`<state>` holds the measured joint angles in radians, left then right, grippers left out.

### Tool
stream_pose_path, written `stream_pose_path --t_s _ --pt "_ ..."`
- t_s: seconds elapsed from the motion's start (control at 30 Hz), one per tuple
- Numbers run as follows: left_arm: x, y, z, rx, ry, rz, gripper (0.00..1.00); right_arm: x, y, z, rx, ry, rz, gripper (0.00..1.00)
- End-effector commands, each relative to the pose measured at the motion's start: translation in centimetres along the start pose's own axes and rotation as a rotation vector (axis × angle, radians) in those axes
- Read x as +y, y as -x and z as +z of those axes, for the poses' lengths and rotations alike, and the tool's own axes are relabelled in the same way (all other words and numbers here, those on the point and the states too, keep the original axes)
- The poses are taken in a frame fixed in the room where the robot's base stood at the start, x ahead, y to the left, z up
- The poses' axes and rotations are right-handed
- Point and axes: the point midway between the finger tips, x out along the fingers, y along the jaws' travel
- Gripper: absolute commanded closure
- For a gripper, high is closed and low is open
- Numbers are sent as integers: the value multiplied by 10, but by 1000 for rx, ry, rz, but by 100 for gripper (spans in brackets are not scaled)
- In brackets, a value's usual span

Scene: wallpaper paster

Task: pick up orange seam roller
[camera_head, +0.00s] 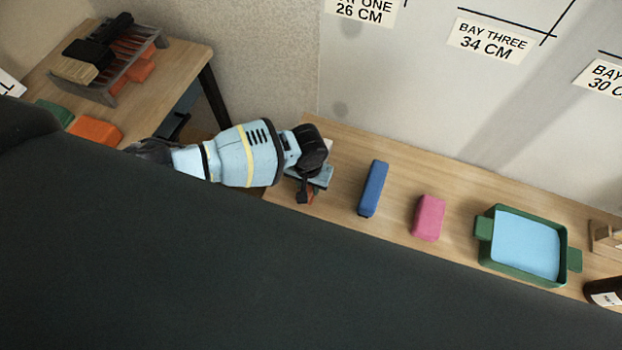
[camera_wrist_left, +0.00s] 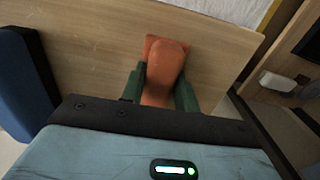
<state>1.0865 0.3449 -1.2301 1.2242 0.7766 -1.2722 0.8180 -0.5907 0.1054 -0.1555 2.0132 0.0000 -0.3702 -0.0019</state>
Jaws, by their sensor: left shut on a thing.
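The orange seam roller (camera_wrist_left: 164,68) is in the left wrist view, between the two green fingers of my left gripper (camera_wrist_left: 160,92). The gripper is shut on it, over the wooden bench. In the head view my left gripper (camera_head: 308,190) is at the left end of the long bench, and only a small bit of orange shows beneath it. The arm and gripper hide most of the roller there. I cannot tell whether the roller touches the bench. My right gripper is not in view.
On the long bench (camera_head: 338,190), a blue block (camera_head: 373,188) stands right of the gripper. Then come a pink block (camera_head: 429,217) and a green tray with blue liquid (camera_head: 489,256). A dark bottle (camera_head: 604,291) is at the far right. A side table (camera_head: 175,75) holds a rack (camera_head: 128,82).

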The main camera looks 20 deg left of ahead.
Motion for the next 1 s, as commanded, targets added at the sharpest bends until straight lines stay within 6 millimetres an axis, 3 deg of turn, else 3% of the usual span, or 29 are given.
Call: stream_pose_path --t_s 0.3,0.7,1.0 --pt "0 6 -2 4 -2 -1 92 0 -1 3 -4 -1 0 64" --pt "0 83 -2 7 0 2 92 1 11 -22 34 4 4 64" --pt "0 106 -1 2 1 0 92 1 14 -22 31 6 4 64"
